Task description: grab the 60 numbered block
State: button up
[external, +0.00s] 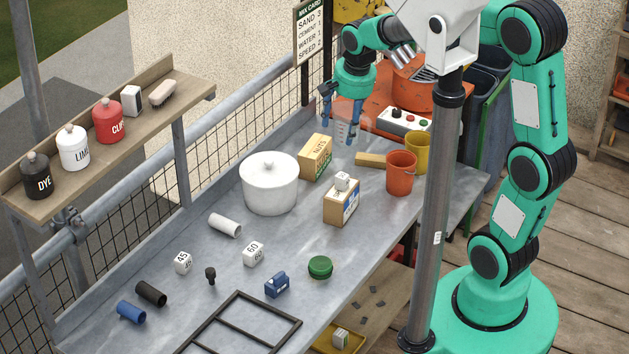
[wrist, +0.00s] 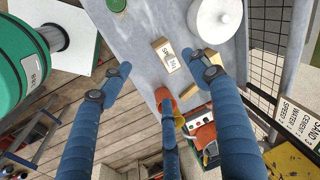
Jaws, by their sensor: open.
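The 60 numbered block (external: 253,254) is a small white cube with dark digits. It sits on the grey metal bench (external: 290,235) in the external view, between a white cylinder and a small blue item. I cannot make it out in the wrist view. My gripper (external: 342,122) is above the far end of the bench, well away from the block, beyond the white pot. Its blue fingers are spread with nothing held between them in the wrist view (wrist: 163,75). A similar white cube marked 45 (external: 182,262) sits to the left of the 60 block.
The white lidded pot (external: 269,183), nuts box (external: 316,157) and another box (external: 341,203) with a small white block on top stand between gripper and block. A green lid (external: 320,267), blue item (external: 277,286), white cylinder (external: 225,225) and black peg (external: 211,276) surround the block.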

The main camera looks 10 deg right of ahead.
jog(key=a+f+m+g, duration=0.1)
jog(key=a+f+m, duration=0.1)
jog(key=a+f, duration=0.9)
jog(key=m+g+h, duration=0.1)
jog(key=m, duration=0.1)
send_over(255, 249)
notch_tip(255, 249, down, 12)
jog(key=r, duration=0.1)
jog(key=shift+s+f+b, duration=0.1)
jog(key=shift+f+b, duration=0.1)
jog(key=shift+b, duration=0.25)
jog(key=shift+f, duration=0.1)
jog(key=shift+f+b, duration=0.8)
jog(key=shift+f, duration=3.4)
jog(key=shift+f+b, duration=0.75)
jog(key=shift+f, duration=1.9)
jog(key=shift+c, duration=0.2)
